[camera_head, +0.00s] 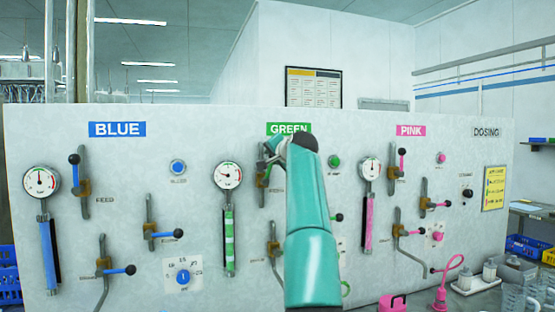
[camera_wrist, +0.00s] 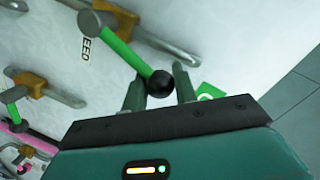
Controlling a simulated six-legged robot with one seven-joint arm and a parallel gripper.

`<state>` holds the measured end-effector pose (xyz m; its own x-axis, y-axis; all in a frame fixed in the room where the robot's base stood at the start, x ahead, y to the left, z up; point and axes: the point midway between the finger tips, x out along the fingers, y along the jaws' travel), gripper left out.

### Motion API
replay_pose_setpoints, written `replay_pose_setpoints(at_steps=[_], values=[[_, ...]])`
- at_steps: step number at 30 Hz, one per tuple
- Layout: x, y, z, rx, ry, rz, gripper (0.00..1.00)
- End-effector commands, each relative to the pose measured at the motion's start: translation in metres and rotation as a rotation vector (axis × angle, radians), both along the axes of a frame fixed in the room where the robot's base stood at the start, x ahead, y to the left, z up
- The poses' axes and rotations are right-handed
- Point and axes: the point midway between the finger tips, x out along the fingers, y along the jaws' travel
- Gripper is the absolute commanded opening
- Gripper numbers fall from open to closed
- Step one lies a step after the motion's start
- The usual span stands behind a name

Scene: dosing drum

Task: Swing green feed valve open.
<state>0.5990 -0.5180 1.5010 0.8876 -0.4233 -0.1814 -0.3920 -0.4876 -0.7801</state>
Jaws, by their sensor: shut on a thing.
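The green feed valve (camera_head: 262,178) is on the panel below the GREEN sign (camera_head: 275,128); my arm and gripper partly hide it in the head view. In the wrist view its green handle (camera_wrist: 118,47) runs from its hub at upper left down to a black ball knob (camera_wrist: 160,84). The handle lies at an angle to the grey pipe (camera_wrist: 178,52) behind it. My gripper (camera_wrist: 158,78) has one finger on each side of the knob end and is shut on the handle there. In the head view my gripper (camera_head: 272,150) is near the valve's top.
A green-marked gauge (camera_head: 228,176) is left of the valve, and a green button (camera_head: 334,161) is right of it. Another green-handled valve (camera_wrist: 14,95) sits at left in the wrist view. Blue valves (camera_head: 76,180) and pink valves (camera_head: 399,165) project from the panel on either side.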

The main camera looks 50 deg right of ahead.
Motion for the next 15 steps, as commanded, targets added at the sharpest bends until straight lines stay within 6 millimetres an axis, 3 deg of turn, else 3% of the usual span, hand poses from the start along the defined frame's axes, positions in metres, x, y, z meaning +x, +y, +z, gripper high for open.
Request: replay_pose_setpoints(at_steps=[15], values=[[0.0046, 0.0024, -0.0014, -0.055, 0.036, 0.004, 0.00]])
